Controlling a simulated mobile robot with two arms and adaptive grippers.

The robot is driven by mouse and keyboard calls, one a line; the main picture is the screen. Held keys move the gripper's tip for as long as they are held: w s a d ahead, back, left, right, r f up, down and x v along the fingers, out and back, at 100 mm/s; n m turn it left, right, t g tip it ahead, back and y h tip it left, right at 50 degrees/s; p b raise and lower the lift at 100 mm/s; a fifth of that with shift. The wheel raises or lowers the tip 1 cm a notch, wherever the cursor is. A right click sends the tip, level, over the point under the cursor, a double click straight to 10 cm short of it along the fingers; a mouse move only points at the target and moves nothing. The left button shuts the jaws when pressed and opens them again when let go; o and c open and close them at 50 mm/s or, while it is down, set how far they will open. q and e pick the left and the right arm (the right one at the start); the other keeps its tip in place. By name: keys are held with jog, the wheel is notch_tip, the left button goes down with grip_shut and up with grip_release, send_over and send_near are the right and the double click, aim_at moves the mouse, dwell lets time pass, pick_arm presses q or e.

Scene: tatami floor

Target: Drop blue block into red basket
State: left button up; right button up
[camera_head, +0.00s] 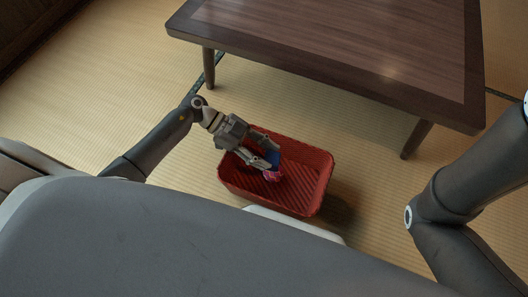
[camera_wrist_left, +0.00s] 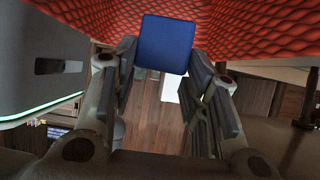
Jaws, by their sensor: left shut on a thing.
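The red basket (camera_head: 318,182) stands on the tatami floor in the middle of the head view. My left gripper (camera_head: 270,157) reaches over the basket from the left, with its fingers within the rim's outline. It is shut on the blue block (camera_head: 274,160), which is partly hidden by the fingers in the head view. In the left wrist view the blue block (camera_wrist_left: 165,44) sits between the two fingertips, with the red basket wall (camera_wrist_left: 262,30) behind it. I cannot tell if the block touches the basket. My right gripper is out of view.
A small pink thing (camera_head: 272,176) shows inside the basket's outline near my left fingertips. A low dark wooden table (camera_head: 340,50) stands behind the basket, with a leg (camera_head: 416,138) to the right. Tatami floor (camera_head: 110,75) is bare at the left.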

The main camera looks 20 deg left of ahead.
pick_arm(q)
jog(key=o, duration=1.1)
jog(key=shift+a, duration=0.1)
jog(key=shift+a+r, duration=0.15)
jog(key=shift+a, duration=0.1)
jog(key=v, duration=1.1)
jog(key=shift+a+r, duration=0.1)
jog(key=shift+a, duration=0.05)
